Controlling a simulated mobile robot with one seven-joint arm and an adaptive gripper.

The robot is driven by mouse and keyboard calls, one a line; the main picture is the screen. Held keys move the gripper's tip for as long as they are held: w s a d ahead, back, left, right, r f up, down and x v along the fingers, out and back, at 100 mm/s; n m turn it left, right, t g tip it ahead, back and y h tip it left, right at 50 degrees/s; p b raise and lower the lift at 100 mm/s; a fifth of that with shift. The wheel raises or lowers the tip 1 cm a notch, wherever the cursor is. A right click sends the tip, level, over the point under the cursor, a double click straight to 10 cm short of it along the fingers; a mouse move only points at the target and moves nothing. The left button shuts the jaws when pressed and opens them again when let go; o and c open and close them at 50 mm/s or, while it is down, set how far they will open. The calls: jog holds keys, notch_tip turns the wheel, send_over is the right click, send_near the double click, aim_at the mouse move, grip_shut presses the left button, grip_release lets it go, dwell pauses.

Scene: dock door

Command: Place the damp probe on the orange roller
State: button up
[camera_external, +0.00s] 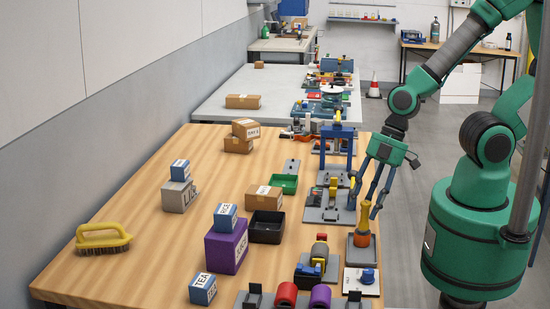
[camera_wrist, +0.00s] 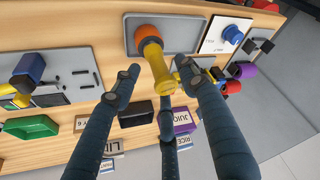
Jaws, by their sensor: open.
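An upright yellow and orange tool (camera_external: 362,225), which looks like the damp probe, stands on a grey plate at the table's right edge. It also shows in the wrist view (camera_wrist: 154,57), its yellow end toward the camera. My gripper (camera_external: 364,205) is open, its fingers spread around the tool's upper end with no clear grip. It also shows in the wrist view (camera_wrist: 161,85). A red-orange roller (camera_external: 287,294), likely the orange roller, lies at the near table edge beside a purple roller (camera_external: 320,296). The red-orange roller is small in the wrist view (camera_wrist: 232,87).
A white plate with a blue knob (camera_external: 367,276) stands just nearer than the tool. A red and yellow fixture (camera_external: 319,252) is to its left. A blue frame (camera_external: 337,148) stands behind.

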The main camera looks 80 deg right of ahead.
jog(key=p+v, duration=0.2)
jog(key=v, duration=0.9)
jog(key=shift+s+r, duration=0.1)
jog(key=shift+r, duration=0.05)
jog(key=d+r+m+h, duration=0.1)
jog(key=d+r+m, duration=0.2)
jog(key=r, duration=0.4)
jog(key=d+r+m+t+h, duration=0.1)
jog(key=d+r+m, duration=0.2)
jog(key=r, duration=0.4)
jog(key=s+d+r+m+t+h, duration=0.1)
jog(key=d+r+m, duration=0.2)
jog(key=r, duration=0.4)
jog(key=shift+d+r+m, duration=0.15)
jog(key=shift+d+m, duration=0.15)
jog(key=shift+d, duration=0.5)
